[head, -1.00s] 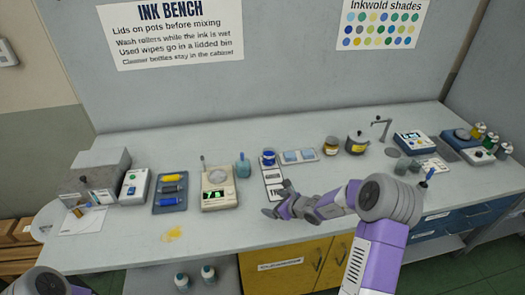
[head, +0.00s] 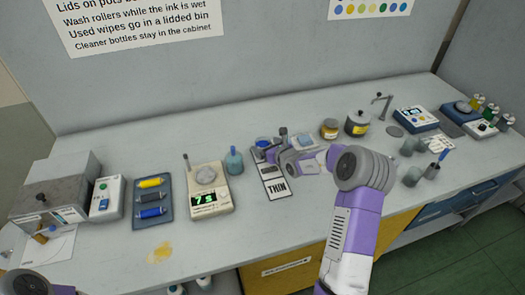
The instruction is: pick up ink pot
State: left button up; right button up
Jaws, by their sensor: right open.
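A small ink pot with a blue top (head: 263,143) stands at the back end of a white card (head: 275,184) marked "THIN", near the middle of the bench. My right gripper (head: 272,149) reaches in from the right and is open right at the pot. It partly covers the pot, and I cannot tell whether the fingers touch it. Two more pots, one amber with a dark lid (head: 329,129) and one larger, dark with a yellow label (head: 357,123), stand to the right. My left gripper is out of view.
A scale (head: 209,187) and a teal bottle (head: 234,161) stand left of the card. The bench front is mostly clear, with a yellow stain (head: 160,252).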

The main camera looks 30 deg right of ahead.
aim_at(263, 144)
jog(key=x, duration=0.3)
jog(key=shift+w+f+b, duration=0.25)
jog(key=shift+f+b, duration=0.05)
jog(key=c, duration=1.2)
